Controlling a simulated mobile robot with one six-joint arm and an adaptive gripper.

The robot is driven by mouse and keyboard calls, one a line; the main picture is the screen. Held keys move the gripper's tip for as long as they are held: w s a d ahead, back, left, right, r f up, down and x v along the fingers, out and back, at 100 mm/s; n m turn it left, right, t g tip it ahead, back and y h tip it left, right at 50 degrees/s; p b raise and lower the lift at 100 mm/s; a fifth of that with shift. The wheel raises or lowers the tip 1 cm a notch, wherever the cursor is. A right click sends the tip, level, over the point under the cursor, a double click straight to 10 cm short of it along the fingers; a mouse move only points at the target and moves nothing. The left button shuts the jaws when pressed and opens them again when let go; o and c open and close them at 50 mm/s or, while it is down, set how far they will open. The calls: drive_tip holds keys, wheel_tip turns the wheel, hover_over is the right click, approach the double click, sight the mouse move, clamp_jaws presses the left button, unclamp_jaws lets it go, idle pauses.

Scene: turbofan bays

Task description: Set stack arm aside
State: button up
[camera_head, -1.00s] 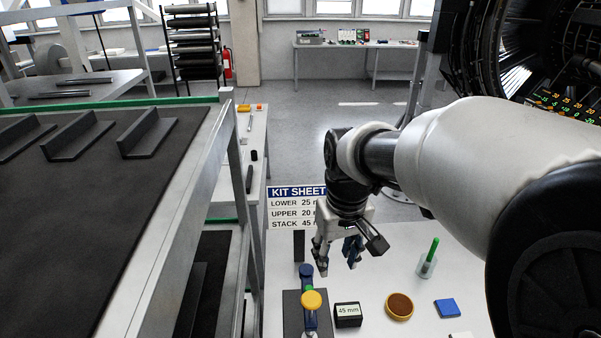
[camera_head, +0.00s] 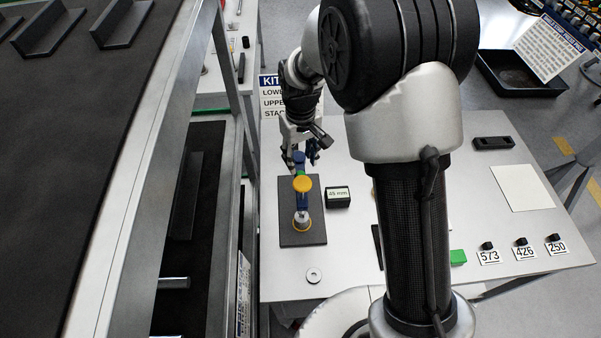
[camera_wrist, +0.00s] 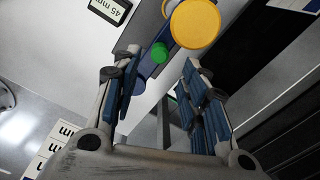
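The stack arm seems to be the blue arm with a yellow round knob (camera_head: 302,183), above a dark base plate (camera_head: 287,236) on the white table. In the wrist view its yellow knob (camera_wrist: 195,22) is at the top, with a green knob (camera_wrist: 160,53) and blue body beside it. My gripper (camera_head: 300,162) is at the far end of the blue arm, close above it. In the wrist view my gripper (camera_wrist: 160,75) is open, its blue-padded fingers on either side of the blue part's near end. I cannot tell whether they touch it.
A dark block marked 45 mm (camera_head: 338,196) stands right of the plate. A small washer (camera_head: 314,275) lies in front. The kit sheet (camera_head: 268,97) stands behind my gripper. A metal rack (camera_head: 150,130) is close on the left. The table's right side has free room.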

sight(300, 173)
wheel_tip(300, 173, down, 7)
drive_tip(key=shift+f, duration=0.2)
drive_tip(key=shift+c, duration=0.4)
clamp_jaws()
idle(0.4)
